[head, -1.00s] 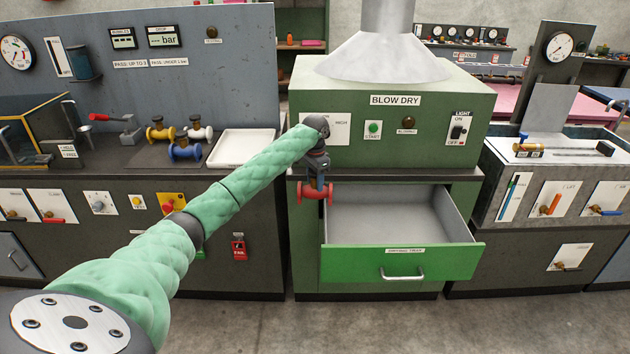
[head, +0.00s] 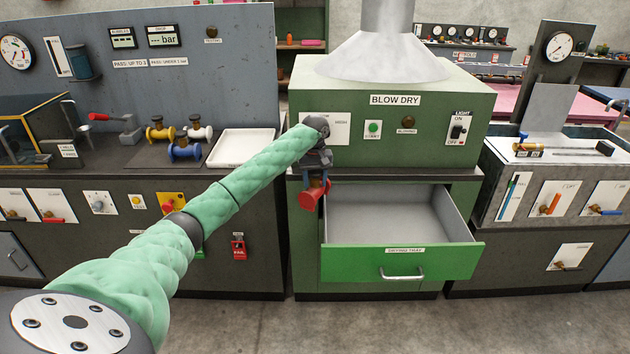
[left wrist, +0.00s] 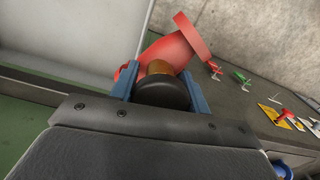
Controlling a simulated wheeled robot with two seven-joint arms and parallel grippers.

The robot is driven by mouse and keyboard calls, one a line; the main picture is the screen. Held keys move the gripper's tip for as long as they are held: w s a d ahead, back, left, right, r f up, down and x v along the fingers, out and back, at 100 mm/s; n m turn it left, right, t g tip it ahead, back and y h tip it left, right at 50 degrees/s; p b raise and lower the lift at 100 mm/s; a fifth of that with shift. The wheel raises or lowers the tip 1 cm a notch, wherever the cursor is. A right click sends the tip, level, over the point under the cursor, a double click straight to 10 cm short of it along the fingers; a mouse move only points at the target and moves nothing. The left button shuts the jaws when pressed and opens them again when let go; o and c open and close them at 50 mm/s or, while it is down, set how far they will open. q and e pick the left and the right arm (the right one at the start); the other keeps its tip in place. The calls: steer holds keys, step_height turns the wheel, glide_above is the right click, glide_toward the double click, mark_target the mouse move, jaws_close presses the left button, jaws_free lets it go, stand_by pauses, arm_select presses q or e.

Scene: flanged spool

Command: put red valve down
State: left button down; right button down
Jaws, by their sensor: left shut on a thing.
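The red valve (head: 314,196) hangs from my left gripper (head: 316,178) in the head view, beside the left end of the open drying tray drawer (head: 403,264). In the left wrist view the valve (left wrist: 172,52) has a red flanged body, a brass-coloured collar and a dark round part. The two blue fingers of my left gripper (left wrist: 160,92) are shut on that dark part. The valve is tilted and held in the air. The drawer's grey inside looks empty. My right gripper is not in view.
Yellow, blue and white valves (head: 180,142) stand on the left bench, beside a white tray (head: 243,147). The green blow dry cabinet (head: 390,110) stands above the drawer. A sink bench (head: 550,165) is on the right. The floor in front is clear.

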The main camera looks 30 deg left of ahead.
arm_select(q)
steer(key=shift+r+n, duration=0.1)
steer(key=shift+n, duration=1.1)
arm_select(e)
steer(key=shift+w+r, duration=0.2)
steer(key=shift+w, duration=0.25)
